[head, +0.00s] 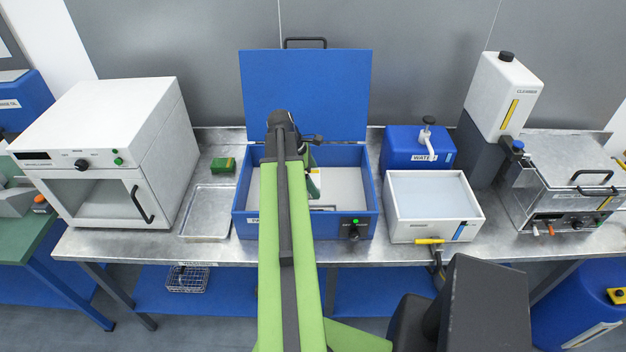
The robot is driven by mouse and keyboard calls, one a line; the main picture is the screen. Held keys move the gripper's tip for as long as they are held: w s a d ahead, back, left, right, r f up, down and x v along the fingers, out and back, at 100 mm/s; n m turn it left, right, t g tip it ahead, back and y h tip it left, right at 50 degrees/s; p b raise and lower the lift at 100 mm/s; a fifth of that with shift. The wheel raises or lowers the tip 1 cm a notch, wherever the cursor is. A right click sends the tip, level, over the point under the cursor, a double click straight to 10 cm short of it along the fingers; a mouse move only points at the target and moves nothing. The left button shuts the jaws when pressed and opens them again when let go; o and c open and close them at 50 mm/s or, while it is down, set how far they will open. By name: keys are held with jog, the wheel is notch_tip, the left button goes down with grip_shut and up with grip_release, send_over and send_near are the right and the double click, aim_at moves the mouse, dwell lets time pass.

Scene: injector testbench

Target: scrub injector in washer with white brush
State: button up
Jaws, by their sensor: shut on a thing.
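The washer is an open blue box (245,226) with its blue lid (305,92) raised at the back and a pale basin inside. A green light glows on its front. My green arm reaches over the front rim and covers the left half of the basin. My gripper (313,184) is low in the basin, largely hidden by the arm. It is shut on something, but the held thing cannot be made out. The injector and the white brush cannot be clearly told; a small pale and yellow piece (322,208) shows below the gripper.
A white oven (108,150), a metal tray (207,213) and a green block (222,164) are to the left. A white basin (432,231), a blue water container (405,150), a cleaner bottle (500,97) and a metal bath (570,165) are to the right.

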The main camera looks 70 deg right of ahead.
notch_tip(320, 180, down, 10)
jog(key=b, duration=0.9)
jog(key=shift+f, duration=0.25)
jog(key=shift+f+b, duration=0.6)
jog(key=shift+b, duration=0.2)
jog(key=shift+s, duration=0.2)
